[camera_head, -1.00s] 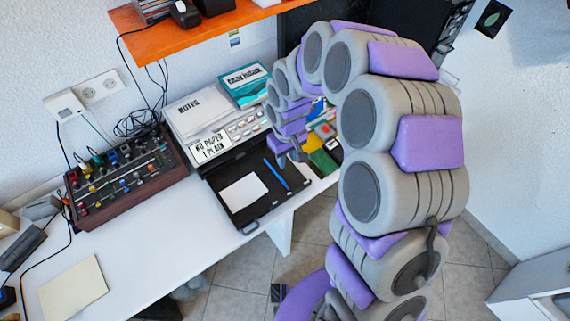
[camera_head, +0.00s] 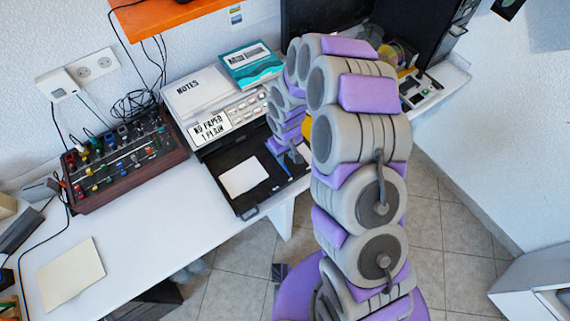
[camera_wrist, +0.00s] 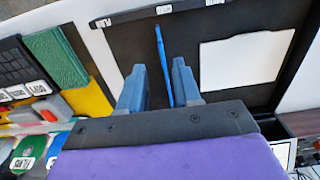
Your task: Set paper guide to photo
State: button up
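The printer (camera_head: 205,112) stands on the desk with a display reading "NO PAPER 1 PLAIN". Its black tray (camera_head: 215,165) is pulled open and holds a white sheet (camera_head: 243,176); the sheet also shows in the wrist view (camera_wrist: 243,62). The paper guide is a thin blue bar (camera_wrist: 161,60) on the tray floor, to the left of the sheet in the wrist view. My gripper (camera_wrist: 158,82) is open, its two blue fingers apart. The bar shows in the gap between them; I cannot tell the height or any contact. In the head view my arm partly hides the guide.
Small white labels (camera_wrist: 163,9) line the tray edge, too small to read. Left of the printer stands a control box (camera_head: 125,160) with knobs. Green and yellow items (camera_wrist: 57,58) lie beside the tray in the wrist view. A teal-covered book (camera_head: 250,66) rests by the notes.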

aim_at(284, 166)
notch_tip(284, 166, down, 6)
jog(key=shift+a+b, duration=0.15)
jog(key=shift+b, duration=0.35)
grip_shut()
dwell(1.2)
